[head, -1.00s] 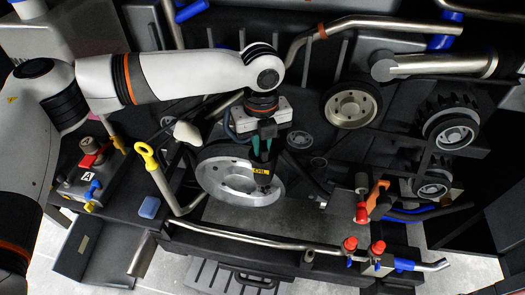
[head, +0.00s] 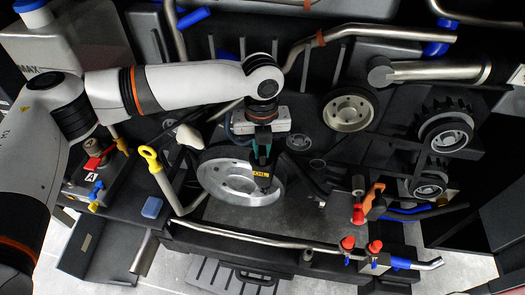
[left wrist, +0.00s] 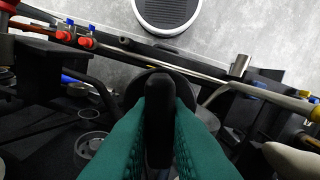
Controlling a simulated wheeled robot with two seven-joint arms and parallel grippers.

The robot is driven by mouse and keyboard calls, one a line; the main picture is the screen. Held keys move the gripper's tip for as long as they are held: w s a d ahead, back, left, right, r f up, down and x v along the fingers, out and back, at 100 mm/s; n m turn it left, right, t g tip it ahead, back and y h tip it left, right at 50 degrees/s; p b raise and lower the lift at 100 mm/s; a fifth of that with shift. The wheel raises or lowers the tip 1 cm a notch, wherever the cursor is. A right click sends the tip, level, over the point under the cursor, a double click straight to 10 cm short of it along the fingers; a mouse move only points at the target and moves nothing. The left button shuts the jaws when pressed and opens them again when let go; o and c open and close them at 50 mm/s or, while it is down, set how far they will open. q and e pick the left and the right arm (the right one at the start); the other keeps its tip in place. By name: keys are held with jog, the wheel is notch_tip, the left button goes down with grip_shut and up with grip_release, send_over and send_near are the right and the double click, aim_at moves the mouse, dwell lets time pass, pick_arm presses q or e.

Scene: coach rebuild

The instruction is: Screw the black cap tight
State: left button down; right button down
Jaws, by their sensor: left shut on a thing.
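The black cap (head: 262,200) with a yellow OIL label is in front of the lower right part of the big silver wheel in the head view. In the left wrist view the cap (left wrist: 160,120) shows as an upright black grip between green fingers. My left gripper (head: 262,178) points down and is shut on the cap's grip; the gripper also shows in the left wrist view (left wrist: 160,105). The neck under the cap is hidden, so I cannot tell how it seats. My right gripper is in neither view.
A yellow-ringed dipstick (head: 150,157) stands left of the wheel (head: 222,180). A metal pipe (head: 250,238) with red-capped valves (head: 348,243) crosses in front. An orange-handled valve (head: 373,196) is to the right. A blue block (head: 152,207) lies at the left.

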pick_arm(q)
jog(key=m+p, duration=0.1)
jog(key=m, duration=0.1)
jog(key=shift+m+p, duration=0.3)
jog(key=shift+m, duration=0.4)
jog(key=shift+r+m+p, duration=0.1)
jog(key=shift+m+p, duration=0.75)
jog(key=shift+m, duration=0.25)
jog(key=shift+m+p, duration=0.4)
jog(key=shift+m, duration=0.7)
jog(key=shift+w+m, duration=0.15)
jog(key=shift+m, duration=0.65)
